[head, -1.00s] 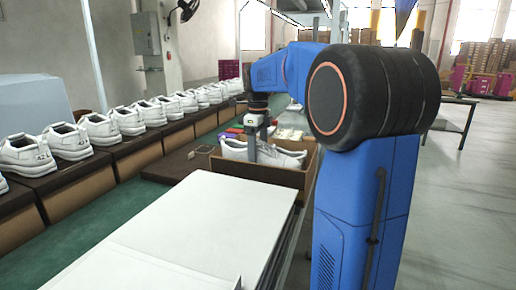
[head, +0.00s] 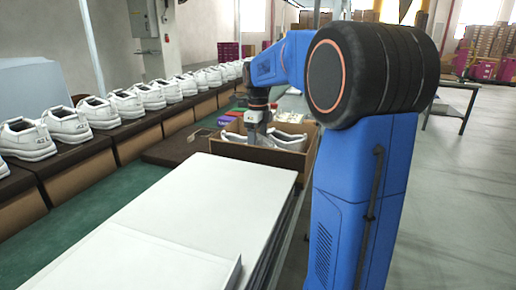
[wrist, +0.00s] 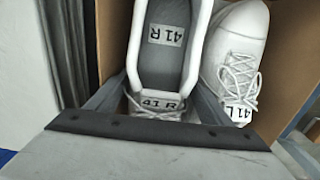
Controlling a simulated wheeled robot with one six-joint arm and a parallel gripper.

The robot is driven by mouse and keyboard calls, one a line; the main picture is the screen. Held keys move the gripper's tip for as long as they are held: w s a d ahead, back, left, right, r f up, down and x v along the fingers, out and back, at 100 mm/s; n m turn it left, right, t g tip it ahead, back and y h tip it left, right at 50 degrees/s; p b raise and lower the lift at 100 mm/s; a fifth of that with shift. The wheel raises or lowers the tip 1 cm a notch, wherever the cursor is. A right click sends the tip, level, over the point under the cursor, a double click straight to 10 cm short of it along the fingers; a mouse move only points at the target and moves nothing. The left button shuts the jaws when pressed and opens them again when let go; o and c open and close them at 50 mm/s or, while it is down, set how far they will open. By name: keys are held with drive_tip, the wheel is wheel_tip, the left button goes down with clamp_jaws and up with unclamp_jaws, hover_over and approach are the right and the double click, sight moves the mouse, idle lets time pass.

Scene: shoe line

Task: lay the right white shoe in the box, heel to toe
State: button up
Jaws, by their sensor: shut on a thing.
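The right white shoe (wrist: 170,50), marked 41 R on its tongue and insole, is between the fingers of my gripper (wrist: 158,100) in the wrist view. My gripper is shut on it near the tongue. The shoe is inside the brown box (wrist: 292,20), beside the left white shoe (wrist: 240,45), marked 41 L. The two shoes point opposite ways. In the head view, my gripper (head: 255,138) reaches down into the open box (head: 255,153), and white shoe parts show around it. The sole of the right shoe is hidden, so I cannot tell whether it touches the bottom.
A row of white shoes (head: 110,103) stands on dark-topped blocks along the left. A large white surface (head: 190,215) lies in front of the box. Small coloured items (head: 236,115) lie behind the box. Open floor (head: 465,200) is on the right.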

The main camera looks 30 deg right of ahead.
drive_tip(key=shift+f, duration=0.35)
idle(0.9)
drive_tip(key=o, duration=1.4)
wheel_tip(320, 180, up, 17)
drive_tip(key=shift+r, duration=0.2)
